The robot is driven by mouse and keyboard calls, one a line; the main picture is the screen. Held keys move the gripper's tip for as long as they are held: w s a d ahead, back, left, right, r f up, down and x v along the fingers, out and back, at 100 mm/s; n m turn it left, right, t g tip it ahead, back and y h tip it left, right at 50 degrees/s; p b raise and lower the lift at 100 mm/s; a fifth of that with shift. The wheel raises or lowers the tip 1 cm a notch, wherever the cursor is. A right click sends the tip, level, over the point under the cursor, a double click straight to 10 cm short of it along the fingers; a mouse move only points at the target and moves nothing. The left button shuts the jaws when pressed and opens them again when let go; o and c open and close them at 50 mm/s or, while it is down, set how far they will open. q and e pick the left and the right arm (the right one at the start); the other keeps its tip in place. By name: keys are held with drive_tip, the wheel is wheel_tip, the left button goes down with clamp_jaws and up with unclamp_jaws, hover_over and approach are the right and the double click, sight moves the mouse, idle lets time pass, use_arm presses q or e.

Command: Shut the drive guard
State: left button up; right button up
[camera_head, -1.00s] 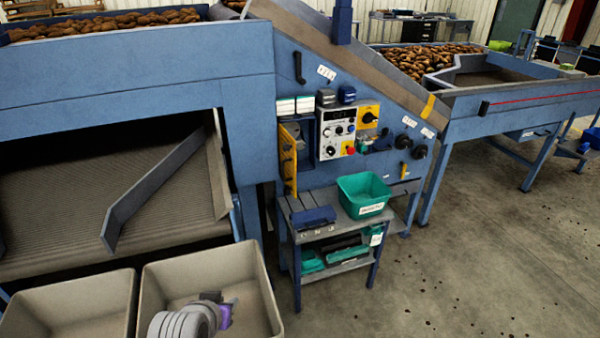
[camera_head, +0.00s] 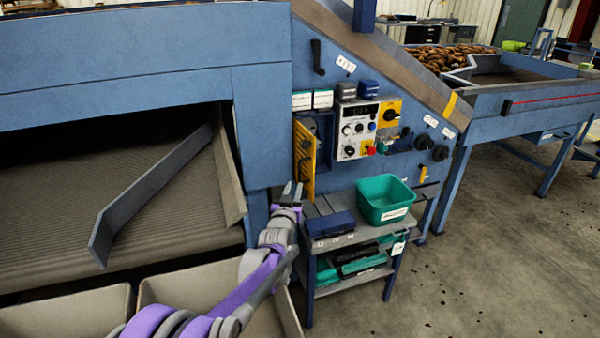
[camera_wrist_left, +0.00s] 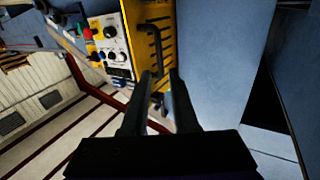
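The drive guard (camera_head: 304,160) is a yellow hinged panel with a dark handle. It stands open, swung out from the blue machine side, left of the control panel. My left gripper (camera_head: 292,188) is just below and left of the guard in the head view. In the left wrist view, the perforated guard (camera_wrist_left: 164,45) and its dark bar handle (camera_wrist_left: 156,42) are ahead of the fingertips. My left gripper (camera_wrist_left: 162,76) has its fingers apart with nothing between them. Whether a finger touches the handle is hard to tell. My right gripper is not in view.
A control panel (camera_head: 357,132) with knobs and a red button is right of the guard. A small bench (camera_head: 340,238) below carries a green bin (camera_head: 385,200) and a blue case (camera_head: 330,224). Beige bins (camera_head: 70,315) stand at front left.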

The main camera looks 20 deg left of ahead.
sight(300, 172)
use_arm(q)
drive_tip(key=w, duration=1)
drive_tip(key=shift+a, duration=0.35)
drive_tip(key=shift+s, duration=0.1)
drive_tip(key=shift+c, duration=0.3)
clamp_jaws()
idle(0.5)
